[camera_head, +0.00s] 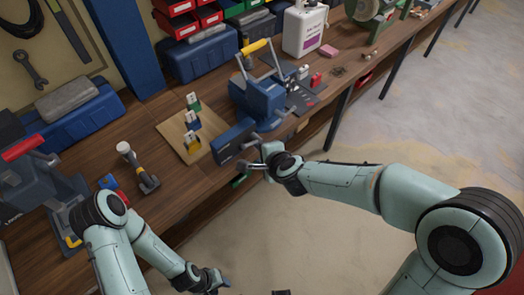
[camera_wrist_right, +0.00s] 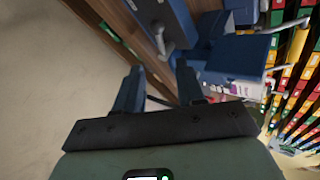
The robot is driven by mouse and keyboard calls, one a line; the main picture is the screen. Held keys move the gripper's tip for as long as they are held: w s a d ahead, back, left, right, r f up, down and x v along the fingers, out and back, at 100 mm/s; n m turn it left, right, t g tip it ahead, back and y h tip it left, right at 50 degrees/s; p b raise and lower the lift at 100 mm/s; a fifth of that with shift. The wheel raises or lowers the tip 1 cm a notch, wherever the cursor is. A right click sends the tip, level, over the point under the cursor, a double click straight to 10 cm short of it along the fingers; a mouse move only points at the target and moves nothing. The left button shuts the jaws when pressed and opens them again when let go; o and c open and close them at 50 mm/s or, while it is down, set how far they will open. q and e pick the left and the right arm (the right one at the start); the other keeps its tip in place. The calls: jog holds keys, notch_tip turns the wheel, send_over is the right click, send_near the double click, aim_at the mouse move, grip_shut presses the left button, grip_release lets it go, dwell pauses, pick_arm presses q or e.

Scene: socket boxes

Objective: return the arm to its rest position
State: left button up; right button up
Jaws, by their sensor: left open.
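My right arm reaches in from the right of the head view, with its gripper (camera_head: 254,164) beside the front edge of the workbench (camera_head: 215,192), near a blue vise-like device (camera_head: 262,100). The right wrist view shows this gripper (camera_wrist_right: 160,84) with its two dark blue fingers apart and nothing clearly held between them. My left arm comes down from the left side, and its gripper (camera_head: 222,282) is low at the bottom of the head view, over the floor and away from the bench. It is open, small in the picture, and appears empty.
A wooden board (camera_head: 184,139) with colored blocks stands on the bench. A blue machine with a red handle (camera_head: 35,170) stands at far left. A white jug (camera_head: 304,28) stands behind. Floor (camera_head: 300,240) before the bench is clear.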

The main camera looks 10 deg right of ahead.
jog(key=shift+f, duration=0.15)
dwell(0.3)
jog(key=s+d+f+n+g+h, duration=0.1)
jog(key=s+d+f+n+g, duration=0.2)
jog(key=f, duration=0.6)
jog(key=s+d+f+n+g, duration=0.15)
jog(key=s+f, duration=0.25)
jog(key=f, duration=0.4)
jog(key=s+d+f+n+g+h, duration=0.1)
jog(key=s+d+f+n, duration=0.25)
jog(key=f, duration=0.55)
jog(key=s+f+n+g+y, duration=0.1)
jog(key=s+f+n+g, duration=0.1)
jog(key=s+f, duration=0.3)
jog(key=s+a+f+n+g+y, duration=0.1)
jog(key=s+f, duration=0.4)
jog(key=s, duration=0.7)
jog(key=shift+s+a+n+g+y, duration=0.15)
jog(key=shift+a+n+g+y, duration=0.15)
jog(key=shift+n+g, duration=0.45)
